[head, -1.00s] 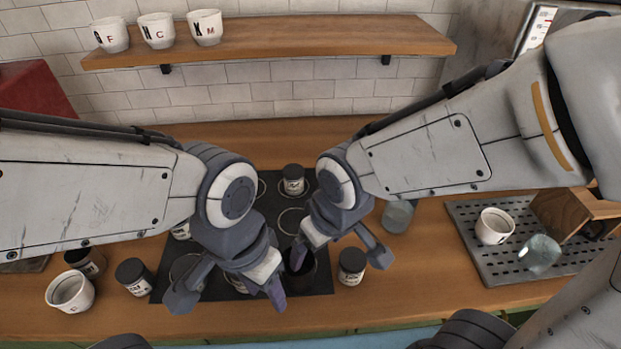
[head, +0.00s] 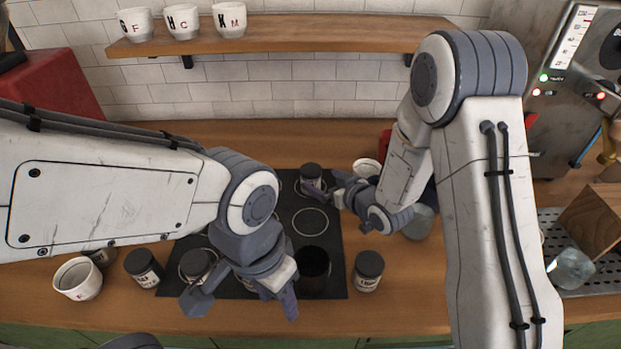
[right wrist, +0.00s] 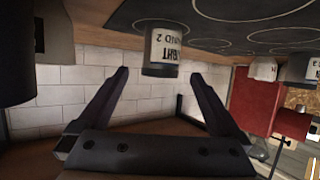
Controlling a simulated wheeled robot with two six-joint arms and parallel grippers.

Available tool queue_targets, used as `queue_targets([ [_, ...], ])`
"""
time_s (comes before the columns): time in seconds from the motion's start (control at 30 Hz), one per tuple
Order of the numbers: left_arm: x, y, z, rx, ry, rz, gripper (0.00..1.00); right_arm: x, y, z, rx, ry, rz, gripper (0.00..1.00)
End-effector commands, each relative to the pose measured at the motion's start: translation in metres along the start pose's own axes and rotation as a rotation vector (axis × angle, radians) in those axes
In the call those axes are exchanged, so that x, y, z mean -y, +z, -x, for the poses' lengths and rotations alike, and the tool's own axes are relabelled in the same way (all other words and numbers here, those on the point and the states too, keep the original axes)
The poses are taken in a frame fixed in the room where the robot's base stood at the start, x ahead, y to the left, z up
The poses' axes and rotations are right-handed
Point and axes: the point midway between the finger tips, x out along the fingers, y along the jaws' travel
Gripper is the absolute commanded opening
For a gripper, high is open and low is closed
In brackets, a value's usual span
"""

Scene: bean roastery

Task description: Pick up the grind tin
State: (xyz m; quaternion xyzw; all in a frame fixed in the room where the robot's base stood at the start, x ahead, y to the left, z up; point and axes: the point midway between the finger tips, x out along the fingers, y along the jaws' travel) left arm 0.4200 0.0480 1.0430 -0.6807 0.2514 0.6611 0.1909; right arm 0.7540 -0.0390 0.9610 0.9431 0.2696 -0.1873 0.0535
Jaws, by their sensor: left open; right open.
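A grind tin (head: 311,177) with a dark lid and pale label stands on the far part of the black ringed mat (head: 330,243). In the right wrist view a tin (right wrist: 163,48) appears upside down, its label partly readable as "GRIND 2". My right gripper (head: 328,190) is open beside and in front of that tin, with the tin in line with the gap between its fingers (right wrist: 160,76); I cannot tell whether they touch it. My left gripper (head: 243,300) is open and empty over the near edge of the mat.
A black container (head: 313,266) stands on the mat. A glass jar (head: 420,224) and white cup (head: 367,167) flank my right arm. The shelf (head: 290,33) hangs above.

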Motion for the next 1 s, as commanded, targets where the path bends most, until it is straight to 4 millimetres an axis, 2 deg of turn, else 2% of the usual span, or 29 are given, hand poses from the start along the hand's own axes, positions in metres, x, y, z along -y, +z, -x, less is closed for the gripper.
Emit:
queue_targets([
  [0.1, 0.0, 0.0, 0.003, 0.0, 0.0, 0.0, 0.5, 0.001, -0.001, -0.013, 0.0, -0.001, 0.001, 1.0],
  [0.27, -0.001, 0.0, 0.007, 0.0, 0.0, 0.0, 0.5, 0.001, 0.001, -0.024, 0.002, 0.0, -0.001, 1.0],
  [0.53, -0.001, -0.001, 0.019, 0.0, 0.0, 0.0, 0.5, 0.001, 0.005, -0.061, 0.001, 0.0, 0.0, 1.0],
  [0.67, -0.001, -0.001, 0.019, 0.0, 0.0, 0.0, 0.5, 0.002, 0.006, -0.068, 0.0, 0.0, 0.0, 1.0],
  [0.87, -0.001, -0.001, 0.019, 0.0, 0.0, 0.0, 0.5, 0.001, 0.006, -0.069, 0.001, 0.001, 0.0, 1.0],
  [1.0, -0.001, -0.001, 0.019, 0.0, 0.0, 0.0, 0.5, 0.001, 0.006, -0.068, 0.001, 0.001, 0.0, 0.46],
])
